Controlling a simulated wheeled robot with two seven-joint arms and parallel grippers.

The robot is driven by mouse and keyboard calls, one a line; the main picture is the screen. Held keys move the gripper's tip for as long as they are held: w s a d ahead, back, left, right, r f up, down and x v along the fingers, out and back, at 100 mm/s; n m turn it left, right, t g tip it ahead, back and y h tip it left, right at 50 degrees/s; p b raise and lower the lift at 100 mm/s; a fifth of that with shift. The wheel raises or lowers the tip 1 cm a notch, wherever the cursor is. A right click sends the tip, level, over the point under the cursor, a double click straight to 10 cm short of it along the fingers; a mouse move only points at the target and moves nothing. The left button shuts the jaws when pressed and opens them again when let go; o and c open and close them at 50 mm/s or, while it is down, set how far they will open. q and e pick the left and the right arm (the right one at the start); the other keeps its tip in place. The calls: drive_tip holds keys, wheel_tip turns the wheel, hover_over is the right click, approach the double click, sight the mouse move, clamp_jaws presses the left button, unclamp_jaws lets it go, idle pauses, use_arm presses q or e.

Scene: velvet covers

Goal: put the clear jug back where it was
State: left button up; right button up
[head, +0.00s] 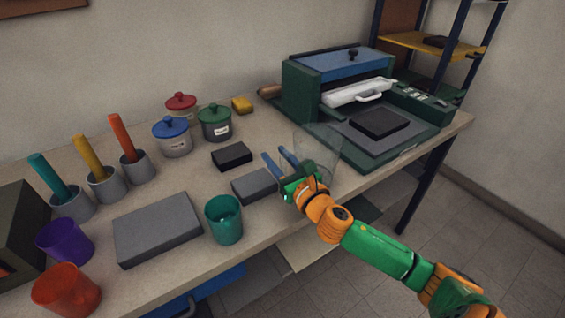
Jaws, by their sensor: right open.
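The clear jug (320,147) is a see-through vessel at the table's middle right, upright, in front of the green machine's left corner. It appears to stand on the table, though its base is partly hidden by my right gripper. My right gripper (279,160) has its blue fingers apart and empty, just left of the jug in the picture. Whether it touches the jug is hard to tell. My left gripper is not in view.
A green press-like machine (299,95) fills the table's right end. Near the gripper are a grey block (254,186), a black block (231,156) and a teal cup (225,222). Lidded pots, including a green one (215,124), stand behind. The worktable (185,187) has bare patches between them.

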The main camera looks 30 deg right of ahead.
drive_tip(key=s+b, duration=0.1)
drive_tip(key=s, duration=1.1)
drive_tip(key=shift+b, duration=0.3)
drive_tip(key=shift+d, duration=0.1)
